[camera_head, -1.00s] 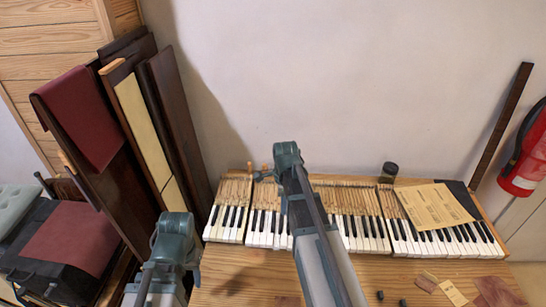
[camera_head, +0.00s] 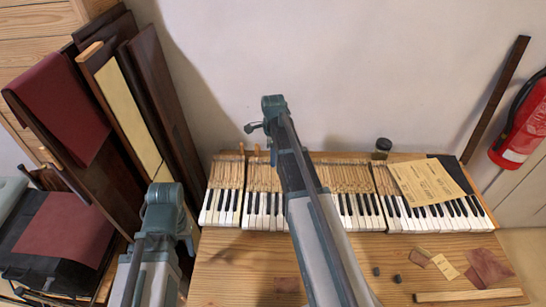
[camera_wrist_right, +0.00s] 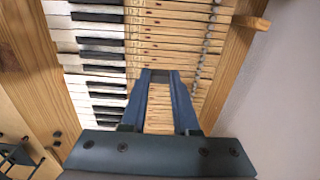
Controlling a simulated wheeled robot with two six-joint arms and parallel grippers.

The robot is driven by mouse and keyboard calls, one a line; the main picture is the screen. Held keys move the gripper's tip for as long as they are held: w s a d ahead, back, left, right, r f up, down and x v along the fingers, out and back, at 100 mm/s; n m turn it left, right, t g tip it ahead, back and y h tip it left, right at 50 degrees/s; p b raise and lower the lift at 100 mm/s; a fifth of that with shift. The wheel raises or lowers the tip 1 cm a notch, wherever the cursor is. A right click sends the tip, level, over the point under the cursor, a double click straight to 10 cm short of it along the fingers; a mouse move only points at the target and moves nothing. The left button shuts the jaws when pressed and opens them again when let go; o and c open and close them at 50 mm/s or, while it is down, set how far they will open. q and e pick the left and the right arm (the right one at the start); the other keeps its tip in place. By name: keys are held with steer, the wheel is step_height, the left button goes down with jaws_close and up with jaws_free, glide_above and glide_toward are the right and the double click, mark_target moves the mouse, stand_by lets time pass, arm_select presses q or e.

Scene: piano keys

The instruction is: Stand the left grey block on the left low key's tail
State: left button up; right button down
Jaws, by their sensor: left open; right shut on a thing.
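My right gripper (camera_head: 254,127) is above the back left of the keyboard, apart from the keys below. In the right wrist view, its two blue fingers (camera_wrist_right: 160,82) close on a small dark grey block (camera_wrist_right: 160,75), over the pale wooden key tails (camera_wrist_right: 168,45). Two more small dark grey blocks, a left one (camera_head: 376,272) and a right one (camera_head: 398,278), lie on the table in front of the keys. I cannot tell which keys sit low. My left arm stands at the left of the table; its fingers do not show.
The keyboard (camera_head: 345,207) lies on the wooden table (camera_head: 240,262) against the wall. A paper sheet (camera_head: 425,182) covers part of its right side. A dark jar (camera_head: 382,147) stands behind. Scraps (camera_head: 488,268) and a wood strip (camera_head: 470,295) lie front right. Dark boards (camera_head: 165,110) lean at left.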

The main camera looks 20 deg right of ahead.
mark_target(273, 179)
arm_select(q)
steer(key=shift+f+b, duration=3.9)
steer(key=shift+f, duration=0.25)
arm_select(e)
steer(key=shift+f, duration=4.15)
arm_select(q)
steer(key=shift+f+b, duration=0.35)
arm_select(e)
steer(key=shift+f, duration=0.3)
steer(key=c, duration=1)
jaws_free()
arm_select(q)
steer(key=shift+r, duration=0.1)
arm_select(e)
steer(key=shift+r, duration=0.1)
steer(key=shift+r+p, duration=1.05)
steer(key=shift+p, duration=0.1)
arm_select(q)
step_height(273, 179, up, 2)
steer(key=shift+r, duration=0.1)
